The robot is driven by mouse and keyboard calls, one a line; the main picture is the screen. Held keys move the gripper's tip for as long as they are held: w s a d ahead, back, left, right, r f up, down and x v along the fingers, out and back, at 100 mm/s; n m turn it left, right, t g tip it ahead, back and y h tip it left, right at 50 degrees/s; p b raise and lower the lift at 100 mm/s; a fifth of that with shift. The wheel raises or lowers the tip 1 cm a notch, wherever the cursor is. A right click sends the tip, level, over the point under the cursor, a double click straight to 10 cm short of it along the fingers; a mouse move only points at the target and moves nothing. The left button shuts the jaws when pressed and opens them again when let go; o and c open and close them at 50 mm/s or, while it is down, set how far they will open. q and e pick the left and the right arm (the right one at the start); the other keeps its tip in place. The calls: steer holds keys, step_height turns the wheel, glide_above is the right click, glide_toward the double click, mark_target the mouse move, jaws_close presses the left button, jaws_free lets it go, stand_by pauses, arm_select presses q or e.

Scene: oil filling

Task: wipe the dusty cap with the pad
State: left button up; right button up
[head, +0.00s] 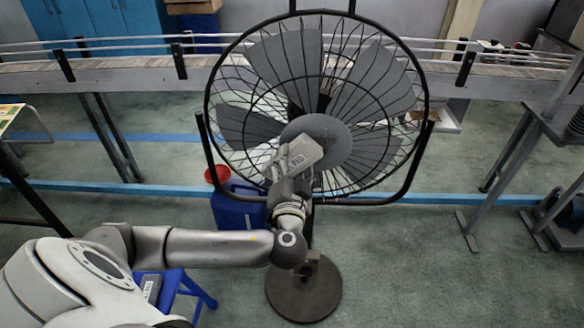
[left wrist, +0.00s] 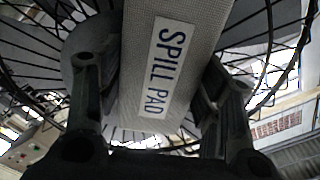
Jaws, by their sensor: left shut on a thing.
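The cap (head: 338,142) is the grey round disc at the centre of a large black caged fan. Part of it shows at the left in the left wrist view (left wrist: 74,47), behind a finger. My left gripper (head: 281,166) is shut on the pale grey pad (head: 298,154), with one finger on each side. The pad's label reads SPILL PAD in the left wrist view (left wrist: 166,65). The pad overlaps the cap's lower left part in the head view. I cannot tell whether they touch, nor see dust clearly. My right gripper is not in view.
The fan stands on a round brown base (head: 304,292). A blue canister (head: 236,207) with a red funnel (head: 217,174) stands behind my left arm. A blue stool (head: 178,286) is at the lower left. A conveyor (head: 130,72) runs behind the fan. Floor right of the base is clear.

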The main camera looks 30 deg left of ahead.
arm_select(q)
steer(key=shift+b+x, duration=0.35)
steer(key=shift+x, duration=0.65)
stand_by(0.4)
steer(key=shift+d, duration=0.15)
